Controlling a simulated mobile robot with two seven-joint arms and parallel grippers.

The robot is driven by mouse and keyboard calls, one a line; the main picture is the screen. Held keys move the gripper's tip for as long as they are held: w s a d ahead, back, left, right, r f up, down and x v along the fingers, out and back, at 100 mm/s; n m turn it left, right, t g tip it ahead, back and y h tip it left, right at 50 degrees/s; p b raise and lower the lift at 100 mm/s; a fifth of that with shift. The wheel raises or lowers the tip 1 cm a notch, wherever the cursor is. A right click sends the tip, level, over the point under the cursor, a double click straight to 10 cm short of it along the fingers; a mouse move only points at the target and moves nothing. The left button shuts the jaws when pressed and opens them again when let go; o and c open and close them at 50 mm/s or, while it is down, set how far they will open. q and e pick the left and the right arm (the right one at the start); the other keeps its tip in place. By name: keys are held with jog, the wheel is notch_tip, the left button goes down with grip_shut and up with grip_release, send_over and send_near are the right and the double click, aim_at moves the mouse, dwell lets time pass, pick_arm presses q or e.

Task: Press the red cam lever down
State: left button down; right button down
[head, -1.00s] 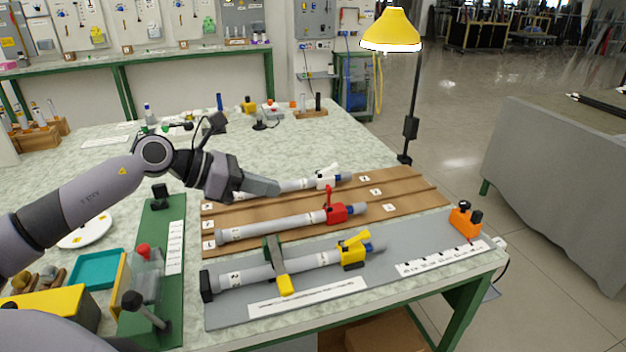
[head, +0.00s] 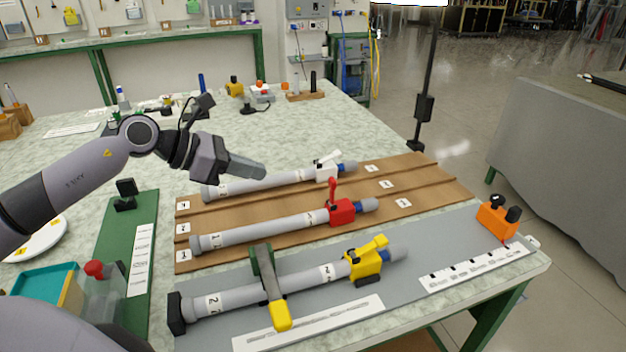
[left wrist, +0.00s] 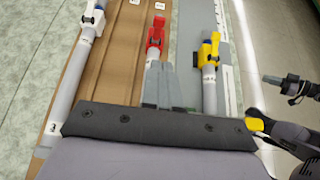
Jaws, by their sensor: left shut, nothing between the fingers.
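The red cam lever (head: 332,191) stands upright on a red clamp block (head: 342,212) on the middle grey rod (head: 265,230), which lies on the brown grooved board. In the left wrist view the red clamp (left wrist: 155,37) shows just beyond my fingertips. My left gripper (head: 262,172) is shut and empty, above the board to the left of the red lever and apart from it. It also shows in the left wrist view (left wrist: 160,68), its fingers together and hiding part of the middle rod.
A rod with a white clamp (head: 327,172) lies behind. A rod with a yellow clamp (head: 362,264) lies in front on a grey plate, under a green and yellow bar (head: 267,285). An orange block (head: 497,218) stands at the right, near a black lamp post (head: 424,108).

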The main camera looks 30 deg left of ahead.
pick_arm(q)
jog(key=shift+w+a+f, duration=0.2)
jog(key=shift+w+f, duration=0.05)
pick_arm(e)
jog(key=shift+w+a+f, duration=0.15)
jog(key=shift+w+f, duration=0.1)
pick_arm(q)
jog(key=shift+d, duration=0.1)
pick_arm(e)
jog(key=shift+r, duration=0.1)
pick_arm(q)
jog(key=p, duration=0.2)
send_near(330, 182)
jog(key=x, duration=0.5)
jog(key=shift+s+f, duration=0.15)
jog(key=shift+f, duration=0.3)
jog(key=shift+w+d, duration=0.35)
jog(key=shift+w, duration=0.2)
pick_arm(e)
jog(key=shift+s+d+r, duration=0.15)
jog(key=shift+d+r, duration=0.1)
jog(key=shift+r, duration=0.35)
pick_arm(q)
jog(key=shift+w+d+r+g+p, duration=0.15)
jog(key=shift+g+p, duration=0.15)
jog(key=shift+p, duration=0.4)
jog(key=shift+y, duration=0.3)
pick_arm(e)
jog(key=shift+d+r, duration=0.15)
jog(key=shift+r, duration=0.55)
